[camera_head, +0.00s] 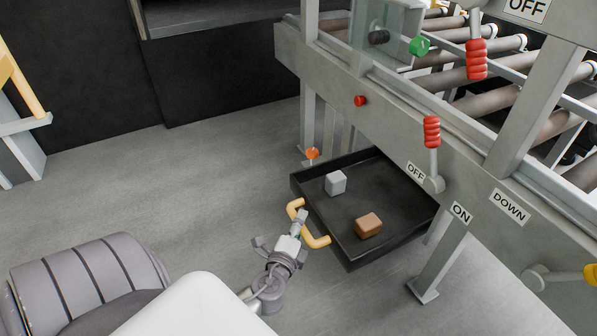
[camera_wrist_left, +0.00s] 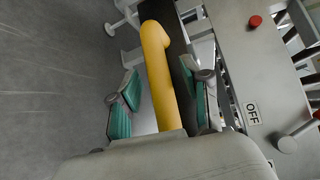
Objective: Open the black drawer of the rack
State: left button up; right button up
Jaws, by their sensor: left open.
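The black drawer (camera_head: 355,242) sits low under the rack (camera_head: 385,115) in the head view and sticks out from it, with its inside showing. A grey block (camera_head: 335,183) and a brown block (camera_head: 368,225) lie in it. The yellow handle (camera_head: 317,241) is on the drawer's front. My left gripper (camera_head: 299,222) is at the handle. In the left wrist view, the yellow handle (camera_wrist_left: 160,75) runs between the two spread, green-padded fingers of my left gripper (camera_wrist_left: 162,98). Contact with the pads cannot be told. My right gripper is not in view.
Levers with red grips (camera_head: 432,130) and OFF, ON and DOWN labels are on the rack's front above the drawer. A rack leg (camera_head: 440,262) stands right of the drawer. Grey floor (camera_head: 200,185) is clear to the left.

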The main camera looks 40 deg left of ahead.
pick_arm(q)
jog(key=v, duration=0.7)
jog(key=shift+s, duration=0.2)
jog(key=shift+d, duration=0.1)
